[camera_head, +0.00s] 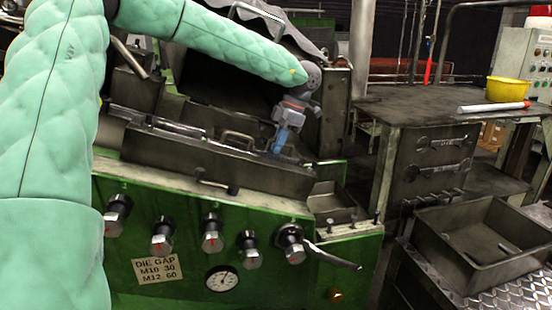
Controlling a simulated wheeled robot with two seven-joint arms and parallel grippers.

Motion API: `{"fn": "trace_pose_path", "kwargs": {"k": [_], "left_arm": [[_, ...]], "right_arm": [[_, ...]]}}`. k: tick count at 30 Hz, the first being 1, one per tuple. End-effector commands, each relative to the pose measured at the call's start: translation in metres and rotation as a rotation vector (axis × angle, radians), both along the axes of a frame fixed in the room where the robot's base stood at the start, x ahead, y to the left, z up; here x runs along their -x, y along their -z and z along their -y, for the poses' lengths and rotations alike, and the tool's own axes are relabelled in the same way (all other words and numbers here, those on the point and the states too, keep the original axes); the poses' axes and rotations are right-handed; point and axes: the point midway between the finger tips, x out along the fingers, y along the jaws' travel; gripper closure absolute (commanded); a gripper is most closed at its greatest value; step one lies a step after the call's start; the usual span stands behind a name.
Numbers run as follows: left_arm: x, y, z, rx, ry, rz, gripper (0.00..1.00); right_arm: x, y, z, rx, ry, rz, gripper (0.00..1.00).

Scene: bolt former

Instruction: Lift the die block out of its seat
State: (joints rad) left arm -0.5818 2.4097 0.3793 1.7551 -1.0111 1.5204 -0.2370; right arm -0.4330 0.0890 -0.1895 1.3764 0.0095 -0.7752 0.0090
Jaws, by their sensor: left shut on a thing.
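My left gripper (281,146) hangs from the mint-padded left arm, with its blue fingers pointing down into the green machine, just behind the long dark front panel. It is shut on the die block, but the fingers and the panel's edge hide most of the block and its seat. I cannot tell whether the block is clear of the seat. My right gripper is not in view.
The green machine (190,262) has several knobs, a dial (221,279) and a lever (333,257) in front. A small metal tray (335,197) lies right of the gripper.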

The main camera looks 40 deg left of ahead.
Motion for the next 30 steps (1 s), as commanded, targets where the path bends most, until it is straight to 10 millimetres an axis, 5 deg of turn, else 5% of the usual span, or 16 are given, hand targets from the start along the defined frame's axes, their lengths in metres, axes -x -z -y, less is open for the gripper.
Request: {"fn": "trace_pose_path", "kwargs": {"k": [30], "left_arm": [[-0.009,-0.029,0.007,0.0,0.001,0.006,1.0]], "right_arm": [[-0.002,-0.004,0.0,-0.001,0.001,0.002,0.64]]}}
